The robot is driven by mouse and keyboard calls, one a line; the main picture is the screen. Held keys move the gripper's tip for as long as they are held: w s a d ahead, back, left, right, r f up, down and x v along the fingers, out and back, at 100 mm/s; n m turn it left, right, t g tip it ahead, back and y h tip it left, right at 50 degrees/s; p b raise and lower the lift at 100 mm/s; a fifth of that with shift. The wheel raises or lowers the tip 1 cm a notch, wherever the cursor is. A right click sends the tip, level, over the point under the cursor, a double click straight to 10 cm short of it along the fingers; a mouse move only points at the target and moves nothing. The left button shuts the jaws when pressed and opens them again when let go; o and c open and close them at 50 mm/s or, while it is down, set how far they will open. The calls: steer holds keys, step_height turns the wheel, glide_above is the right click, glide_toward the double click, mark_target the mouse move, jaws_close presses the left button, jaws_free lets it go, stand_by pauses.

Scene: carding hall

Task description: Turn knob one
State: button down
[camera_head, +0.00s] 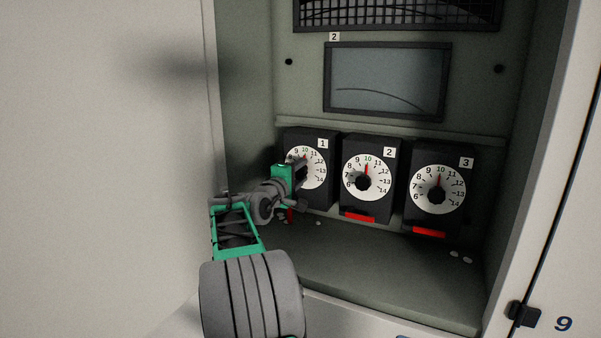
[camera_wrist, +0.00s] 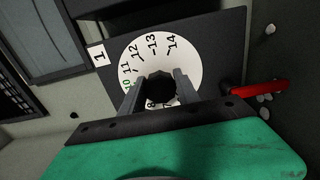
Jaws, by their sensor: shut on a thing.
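Knob one is the dark knob at the centre of a white numbered dial on the black box labelled 1. In the wrist view the knob (camera_wrist: 160,86) sits between the two fingers of my gripper (camera_wrist: 160,90), which is shut on it. In the head view my gripper (camera_head: 298,173) reaches dial one (camera_head: 317,168) from the left and hides its left part and the knob. A red pointer shows near the 10 on that dial. The 10 is printed in green in the wrist view, at the left of the dial. My gripper hides the dial's lower numbers there.
Box two (camera_head: 367,177) and box three (camera_head: 438,188) stand to the right, each with its own dial and a red lever (camera_head: 429,232) below. A red lever (camera_wrist: 254,88) also sticks out by dial one. Cabinet walls enclose the boxes; small pale bits lie on the floor.

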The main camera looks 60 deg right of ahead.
steer(key=c, duration=0.9)
jaws_free()
steer(key=a+b, duration=0.1)
steer(key=a, duration=0.1)
steer(key=a+b, duration=0.1)
steer(key=a, duration=0.2)
steer(key=s+a, duration=0.1)
steer(key=a, duration=0.1)
steer(key=shift+s+a+b, duration=0.1)
steer(key=shift+a+b, duration=0.3)
